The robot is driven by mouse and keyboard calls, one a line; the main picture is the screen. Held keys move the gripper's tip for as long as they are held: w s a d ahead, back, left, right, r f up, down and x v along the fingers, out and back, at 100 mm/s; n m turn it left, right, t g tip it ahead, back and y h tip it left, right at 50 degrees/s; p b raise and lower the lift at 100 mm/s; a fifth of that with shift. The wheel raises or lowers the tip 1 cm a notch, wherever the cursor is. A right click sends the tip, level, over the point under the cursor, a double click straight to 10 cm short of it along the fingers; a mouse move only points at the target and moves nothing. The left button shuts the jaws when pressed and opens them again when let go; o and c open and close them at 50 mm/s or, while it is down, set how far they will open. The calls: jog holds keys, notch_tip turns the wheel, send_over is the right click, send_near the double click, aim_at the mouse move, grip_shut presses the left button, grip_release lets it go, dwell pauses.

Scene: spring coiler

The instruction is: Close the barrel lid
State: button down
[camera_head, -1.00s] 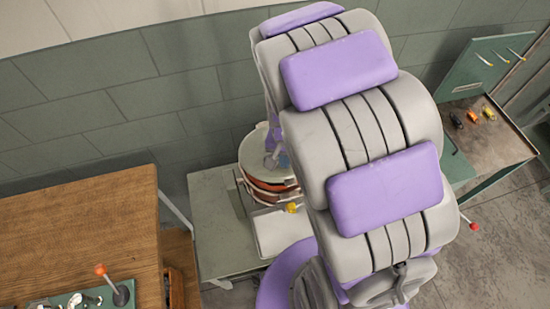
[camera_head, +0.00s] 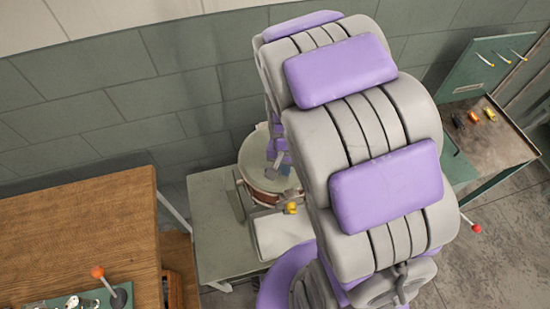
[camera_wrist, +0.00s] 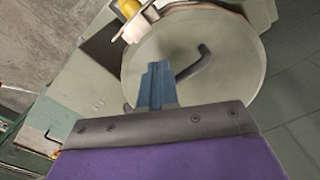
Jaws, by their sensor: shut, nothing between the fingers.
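The barrel (camera_head: 264,195) has a red-brown side and stands on a green-grey bench behind my arm. Its round grey-green lid (camera_head: 252,157) lies over the top and looks about level; my arm hides its right part. In the wrist view the lid (camera_wrist: 225,45) fills the upper middle, with a dark curved handle (camera_wrist: 196,65) on it. My blue gripper (camera_wrist: 156,68) is shut and empty, over the near left part of the lid, left of the handle. Whether it touches the lid I cannot tell. In the head view my gripper (camera_head: 285,168) is small and partly hidden.
A yellow part (camera_head: 291,208) on a pale bracket sits at the barrel's front edge. A wooden table (camera_head: 80,230) with an orange-knobbed lever (camera_head: 98,272) stands at left. A workbench (camera_head: 485,140) with small coloured items stands at right. A tiled wall (camera_head: 130,95) is close behind the barrel.

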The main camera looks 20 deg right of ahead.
jog(key=shift+r, duration=0.1)
notch_tip(320, 180, up, 8)
jog(key=p, duration=0.3)
jog(key=shift+p, duration=0.3)
jog(key=s+n+g+b, duration=0.1)
jog(key=s+n+b, duration=0.5)
jog(key=s, duration=1.4)
jog(key=b, duration=0.4)
jog(key=shift+r+g, duration=0.25)
jog(key=shift+g, duration=0.15)
dwell(0.5)
